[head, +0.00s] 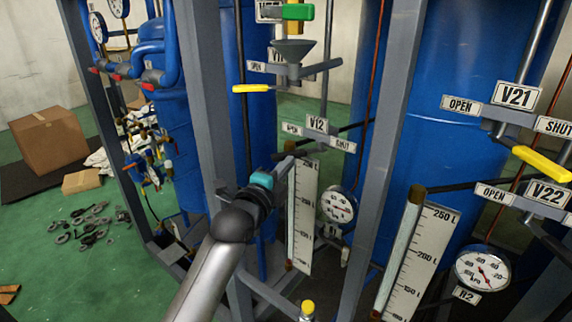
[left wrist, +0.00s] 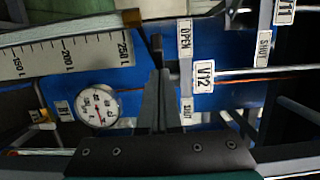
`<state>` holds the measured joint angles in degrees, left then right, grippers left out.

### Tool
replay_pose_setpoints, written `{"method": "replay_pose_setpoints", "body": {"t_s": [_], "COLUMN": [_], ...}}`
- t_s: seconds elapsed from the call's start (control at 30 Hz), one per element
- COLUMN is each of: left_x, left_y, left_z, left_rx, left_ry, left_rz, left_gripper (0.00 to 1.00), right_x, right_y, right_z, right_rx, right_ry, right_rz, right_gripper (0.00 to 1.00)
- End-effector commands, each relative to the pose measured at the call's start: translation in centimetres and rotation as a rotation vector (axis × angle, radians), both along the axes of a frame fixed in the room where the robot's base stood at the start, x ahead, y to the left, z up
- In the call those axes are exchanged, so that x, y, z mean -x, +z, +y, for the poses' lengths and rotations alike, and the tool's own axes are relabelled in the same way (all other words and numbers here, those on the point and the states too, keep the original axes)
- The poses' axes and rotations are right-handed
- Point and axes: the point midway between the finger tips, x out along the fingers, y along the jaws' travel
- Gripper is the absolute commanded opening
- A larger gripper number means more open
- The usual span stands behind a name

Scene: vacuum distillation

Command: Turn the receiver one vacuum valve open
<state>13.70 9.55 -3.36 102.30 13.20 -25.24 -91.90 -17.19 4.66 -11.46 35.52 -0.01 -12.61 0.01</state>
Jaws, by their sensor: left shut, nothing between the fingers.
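The V12 valve plate (head: 316,123) is in the middle of the head view, with an OPEN tag (head: 292,129) on its left and a SHUT tag (head: 343,143) on its right. In the left wrist view the V12 label (left wrist: 204,76) is right of the fingers. My left gripper (head: 286,164) is shut and empty, just below the OPEN side of this plate. Its fingers (left wrist: 160,80) point at a dark bar (left wrist: 157,45); I cannot tell whether they touch it. V12's handle is not clear in the head view. My right gripper is not in view.
Above is a valve with a yellow handle (head: 252,88) and a grey funnel (head: 294,52). A level scale (head: 302,215) and round gauge (head: 338,204) are close by. Grey frame posts (head: 205,90) flank my arm. V21 (head: 516,96) and V22 (head: 546,194) are at right.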

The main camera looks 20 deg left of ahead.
Motion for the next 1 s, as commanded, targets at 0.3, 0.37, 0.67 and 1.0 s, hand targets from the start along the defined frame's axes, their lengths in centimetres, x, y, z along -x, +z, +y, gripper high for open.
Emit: {"method": "replay_pose_setpoints", "body": {"t_s": [0.3, 0.37, 0.67, 1.0], "left_x": [-0.1, -0.2, -1.6, -1.6], "left_y": [0.0, 0.0, 0.0, 0.0], "left_z": [0.1, 0.2, 1.7, 1.8], "left_rx": [0.000, -0.001, -0.002, 0.000], "left_ry": [0.000, 0.000, 0.000, 0.000], "left_rz": [0.000, -0.001, -0.001, 0.000], "left_gripper": [0.00, 0.00, 0.00, 0.00], "right_x": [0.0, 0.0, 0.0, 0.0], "right_y": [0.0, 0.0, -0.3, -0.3], "right_z": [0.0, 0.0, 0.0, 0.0], "right_rx": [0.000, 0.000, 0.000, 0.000], "right_ry": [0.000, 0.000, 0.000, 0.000], "right_rz": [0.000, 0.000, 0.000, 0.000], "right_gripper": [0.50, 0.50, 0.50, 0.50]}}
